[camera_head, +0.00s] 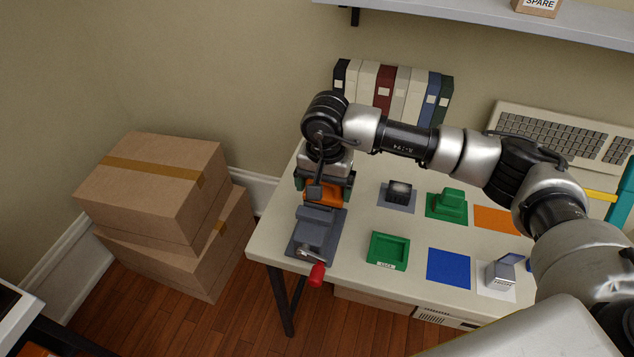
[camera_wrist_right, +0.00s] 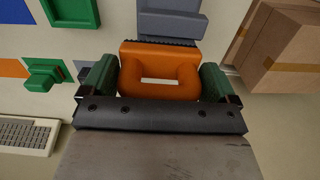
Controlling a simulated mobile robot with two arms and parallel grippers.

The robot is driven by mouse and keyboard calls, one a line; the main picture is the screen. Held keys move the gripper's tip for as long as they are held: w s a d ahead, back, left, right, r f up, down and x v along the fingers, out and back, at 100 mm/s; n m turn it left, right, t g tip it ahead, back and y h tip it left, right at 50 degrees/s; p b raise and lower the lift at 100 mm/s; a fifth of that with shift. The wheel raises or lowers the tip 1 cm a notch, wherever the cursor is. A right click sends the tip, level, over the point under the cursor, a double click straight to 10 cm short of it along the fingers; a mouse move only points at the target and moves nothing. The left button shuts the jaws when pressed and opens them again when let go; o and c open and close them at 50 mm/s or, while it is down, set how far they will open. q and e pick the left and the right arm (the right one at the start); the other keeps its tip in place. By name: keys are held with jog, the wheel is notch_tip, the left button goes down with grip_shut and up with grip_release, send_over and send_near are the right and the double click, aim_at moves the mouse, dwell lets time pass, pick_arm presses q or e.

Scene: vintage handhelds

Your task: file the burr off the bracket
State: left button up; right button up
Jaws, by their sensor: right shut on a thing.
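An orange tool (camera_head: 322,193) with a slotted handle is in my right gripper (camera_head: 325,187), at the left end of the table. In the right wrist view the tool (camera_wrist_right: 160,91) lies between the two green finger pads of my gripper (camera_wrist_right: 158,84), which press on its sides. A dark ridged edge shows along its far side. A grey vise (camera_head: 315,232) with a red-knobbed handle (camera_head: 317,274) stands just in front of the tool; its grey body (camera_wrist_right: 170,24) also shows beyond the tool in the wrist view. I cannot make out the bracket or burr. My left gripper is out of view.
The table (camera_head: 352,228) holds a green tray (camera_head: 376,264), a blue mat (camera_head: 448,267), an orange mat (camera_head: 497,220), a dark cube (camera_head: 399,191), a green block (camera_head: 450,203) and a grey device (camera_head: 500,274). Binders (camera_head: 385,88) and a keyboard (camera_head: 560,135) stand behind. Cardboard boxes (camera_head: 150,185) are stacked left.

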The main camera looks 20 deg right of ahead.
jog(key=shift+a, duration=0.1)
jog(key=shift+w+a+f+b, duration=0.15)
jog(key=shift+w+a+b, duration=0.25)
jog(key=shift+a+b, duration=0.2)
jog(key=shift+w+a, duration=0.25)
jog(key=shift+a, duration=0.15)
jog(key=shift+s+d, duration=0.35)
jog(key=shift+d, duration=0.2)
jog(key=shift+s+d, duration=0.35)
jog(key=shift+d, duration=0.2)
jog(key=shift+a, duration=0.1)
